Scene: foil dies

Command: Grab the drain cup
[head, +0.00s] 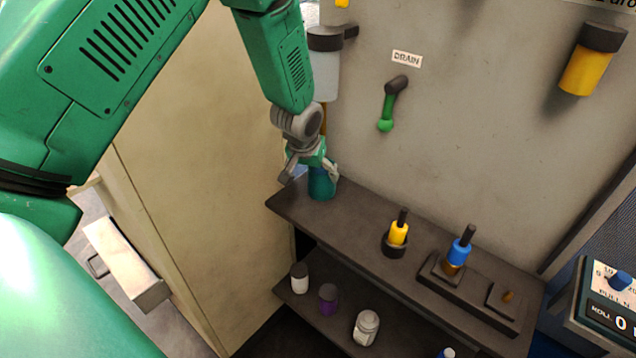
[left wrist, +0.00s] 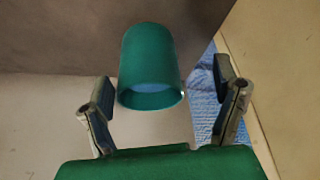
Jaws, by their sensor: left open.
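The drain cup is a teal cup (head: 321,186) standing at the left end of the dark upper shelf, below a hanging clear container. It also shows in the left wrist view (left wrist: 148,62), with its open rim towards the camera. My left gripper (head: 311,174) is open and points down over the cup, hiding its top in the head view. In the left wrist view its fingers (left wrist: 163,84) are on either side of the cup, with gaps; the cup is nearer the left finger. I cannot tell how deep it sits between them. My right gripper is not in view.
The dark upper shelf (head: 356,212) also holds a yellow-handled tool (head: 398,234) and a blue-handled one (head: 461,249). A green-handled drain lever (head: 389,104) is on the wall. A beige cabinet side (head: 190,190) stands close left. Several bottles stand on the lower shelf.

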